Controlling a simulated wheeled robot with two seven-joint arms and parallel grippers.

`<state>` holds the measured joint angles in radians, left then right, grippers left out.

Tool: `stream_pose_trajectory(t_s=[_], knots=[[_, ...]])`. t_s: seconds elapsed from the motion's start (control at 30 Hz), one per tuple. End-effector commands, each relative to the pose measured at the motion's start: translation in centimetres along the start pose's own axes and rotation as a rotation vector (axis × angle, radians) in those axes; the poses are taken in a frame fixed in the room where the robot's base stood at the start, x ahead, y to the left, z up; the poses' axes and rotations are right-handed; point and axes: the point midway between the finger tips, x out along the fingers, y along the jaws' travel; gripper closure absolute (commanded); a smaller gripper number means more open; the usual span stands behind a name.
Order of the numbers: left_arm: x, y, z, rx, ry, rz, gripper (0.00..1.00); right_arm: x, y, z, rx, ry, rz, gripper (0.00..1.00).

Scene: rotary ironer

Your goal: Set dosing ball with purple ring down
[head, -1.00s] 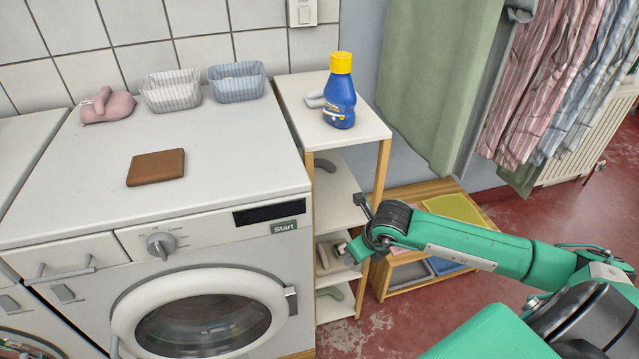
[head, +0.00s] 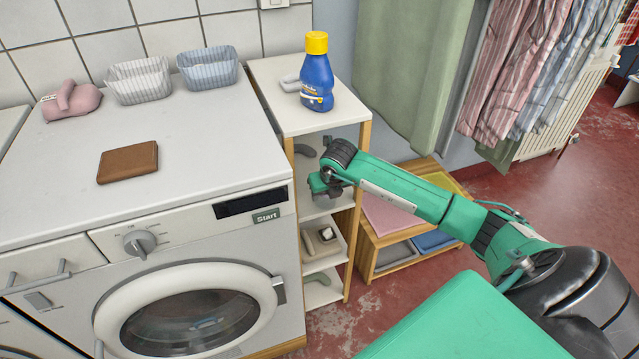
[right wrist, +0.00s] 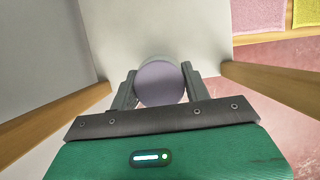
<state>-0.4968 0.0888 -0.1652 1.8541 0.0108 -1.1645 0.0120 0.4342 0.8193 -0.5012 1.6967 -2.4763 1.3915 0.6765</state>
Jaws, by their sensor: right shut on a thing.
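My right gripper (head: 322,192) is in front of the middle shelf of the narrow shelf unit (head: 297,118), level with the compartment below its top. In the right wrist view the gripper (right wrist: 158,88) is shut on a round, pale grey-lilac ball (right wrist: 160,80), the dosing ball, with one finger on each side. A purple ring cannot be told apart on it. White shelf surface shows beyond the ball. I cannot tell whether the ball touches the shelf. In the head view the gripper mostly hides the ball. My left gripper is not in view.
Wooden posts flank the shelf opening. A blue bottle with yellow cap (head: 317,75) stands on top. A grey curved item (head: 305,150) lies on the middle shelf, left of the gripper. Lower shelves hold small items (head: 325,235). The washing machine (head: 180,240) stands left.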

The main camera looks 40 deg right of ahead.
Motion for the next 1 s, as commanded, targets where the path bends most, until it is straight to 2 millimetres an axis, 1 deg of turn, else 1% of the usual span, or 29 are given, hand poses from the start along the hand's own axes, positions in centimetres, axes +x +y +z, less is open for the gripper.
stream_pose_trajectory(t_s=[0.03, 0.23, 0.37, 0.47, 0.5, 0.6, 0.7, 0.97, 1.0], knots=[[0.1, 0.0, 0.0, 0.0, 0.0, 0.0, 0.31, 0.2, 0.0, 0.7, 0.003, -0.001, 0.0, 0.75], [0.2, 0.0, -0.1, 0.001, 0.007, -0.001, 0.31, 0.7, 0.0, 1.8, 0.002, -0.001, 0.0, 0.75], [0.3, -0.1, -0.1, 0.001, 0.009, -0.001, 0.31, 1.4, 0.1, 3.5, 0.003, -0.002, 0.002, 0.75], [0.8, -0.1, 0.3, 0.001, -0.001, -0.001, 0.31, 1.9, 0.1, 4.7, 0.002, -0.001, 0.002, 0.75], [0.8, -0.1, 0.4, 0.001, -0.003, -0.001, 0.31, 2.5, 0.0, 4.2, 0.001, 0.004, 0.001, 0.75], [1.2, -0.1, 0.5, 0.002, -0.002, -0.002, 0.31, 3.2, 0.0, 3.9, 0.0, 0.001, 0.001, 0.75], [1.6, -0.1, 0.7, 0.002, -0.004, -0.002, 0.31, 3.3, 0.0, 3.9, -0.001, -0.001, 0.0, 0.75], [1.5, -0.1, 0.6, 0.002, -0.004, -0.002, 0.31, 3.5, 0.0, 3.8, 0.0, -0.001, 0.0, 0.75], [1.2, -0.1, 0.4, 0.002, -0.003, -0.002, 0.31, 3.4, 0.0, 3.8, 0.0, -0.001, 0.0, 0.44]])
